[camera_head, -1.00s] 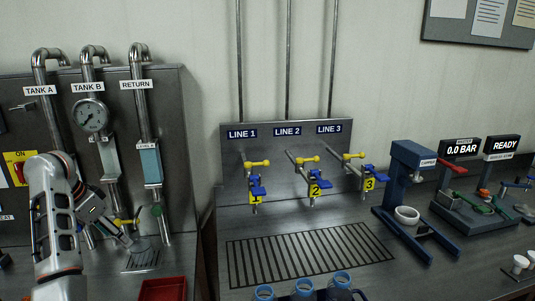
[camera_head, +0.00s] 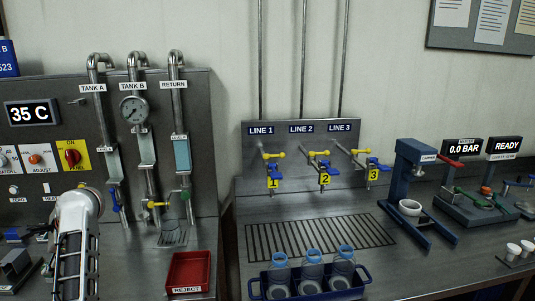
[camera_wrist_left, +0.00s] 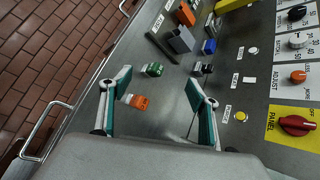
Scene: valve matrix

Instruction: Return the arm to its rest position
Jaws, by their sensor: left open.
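My left arm (camera_head: 75,245) rises from the bottom left of the head view, in front of the left tank panel. Its gripper cannot be made out there. In the left wrist view my left gripper (camera_wrist_left: 158,78) is open, with two teal-lined fingers spread apart. Nothing is between the fingers but the grey bench top, where a green item (camera_wrist_left: 154,69) and an orange item (camera_wrist_left: 137,101) show. The arm is clear of the yellow-handled valve (camera_head: 157,204) under TANK B. My right gripper is in neither view.
A red REJECT tray (camera_head: 188,272) is right of the arm. A control panel with a red knob (camera_head: 72,156) is behind it. Three line valves stand at the back. A metal rail (camera_wrist_left: 40,135) edges the bench over brick floor.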

